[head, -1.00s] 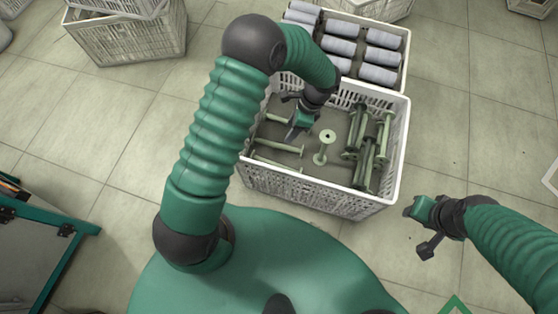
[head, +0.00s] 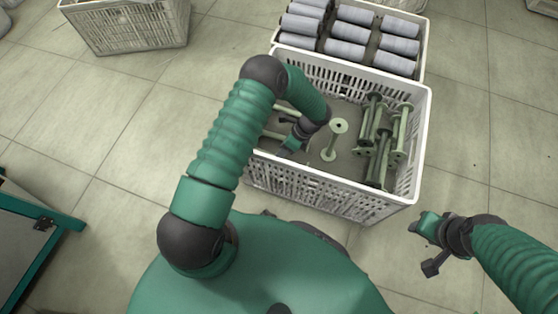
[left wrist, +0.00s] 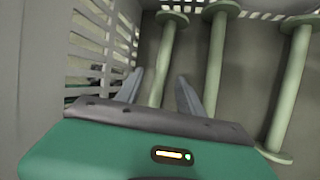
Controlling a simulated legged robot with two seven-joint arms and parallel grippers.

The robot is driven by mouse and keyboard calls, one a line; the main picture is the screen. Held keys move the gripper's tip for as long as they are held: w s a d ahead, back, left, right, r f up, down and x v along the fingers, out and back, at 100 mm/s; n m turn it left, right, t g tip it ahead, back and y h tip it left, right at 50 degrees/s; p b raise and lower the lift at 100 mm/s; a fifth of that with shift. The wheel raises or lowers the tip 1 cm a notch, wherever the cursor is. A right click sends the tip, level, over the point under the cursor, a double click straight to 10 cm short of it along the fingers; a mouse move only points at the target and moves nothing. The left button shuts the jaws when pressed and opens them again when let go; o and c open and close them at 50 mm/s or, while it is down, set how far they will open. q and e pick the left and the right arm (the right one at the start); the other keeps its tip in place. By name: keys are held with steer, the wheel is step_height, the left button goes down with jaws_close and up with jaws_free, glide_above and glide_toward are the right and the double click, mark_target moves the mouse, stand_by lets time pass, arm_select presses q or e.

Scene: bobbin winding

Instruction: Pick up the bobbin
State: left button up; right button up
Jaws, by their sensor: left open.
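Several pale green empty bobbins lie in a white slatted crate (head: 310,192) in the head view. One bobbin (head: 334,140) lies near the middle, and a group (head: 384,140) is crowded at the right. My left gripper (head: 285,151) is inside the crate at its left side, open and pointing down. In the left wrist view, a bobbin's shaft (left wrist: 163,62) shows between the two fingertips of my left gripper (left wrist: 159,80), and I cannot tell whether they touch it. Two more bobbins (left wrist: 215,60) (left wrist: 290,85) lie to its right. My right gripper (head: 428,235) is outside the crate, its jaws unclear.
A second crate (head: 422,50) with grey wound bobbins (head: 350,32) stands directly behind. Another white crate (head: 130,28) is at the upper left. A green-edged table (head: 45,228) is at the left. The crate wall (left wrist: 100,55) is close to the left finger.

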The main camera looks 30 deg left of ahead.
arm_select(q)
steer(key=x, duration=0.1)
steer(key=b+x, duration=0.2)
steer(key=x, duration=0.1)
steer(key=shift+w+d+f, duration=0.2)
steer(key=shift+d, duration=0.1)
steer(key=shift+s+a+f, duration=0.1)
steer(key=shift+a+f, duration=0.05)
steer(key=shift+f, duration=0.1)
steer(key=shift+r, duration=0.2)
jaws_close()
